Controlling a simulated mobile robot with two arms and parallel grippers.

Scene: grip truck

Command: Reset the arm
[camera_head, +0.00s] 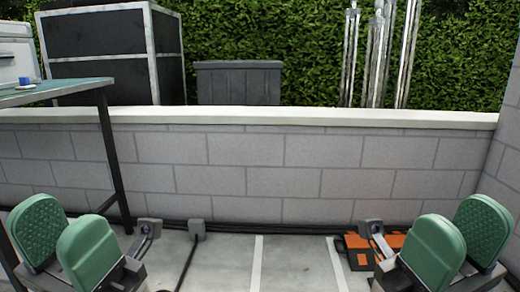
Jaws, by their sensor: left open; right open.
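My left gripper (66,243) is in the lower left of the head view, its two green padded fingers spread apart with nothing between them. My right gripper (458,240) is in the lower right, also open and empty, with the same green pads. Both grippers are held up in front of me at about the same height, far apart from each other. Neither seems to be touching anything. The lower parts of both are cut off by the bottom edge of the picture.
A low grey block wall (240,165) spans the view ahead. A table (60,93) with a small blue cup (25,81) stands at left. An orange and dark object (384,250) lies on the floor near the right gripper. The floor between the grippers is mostly clear.

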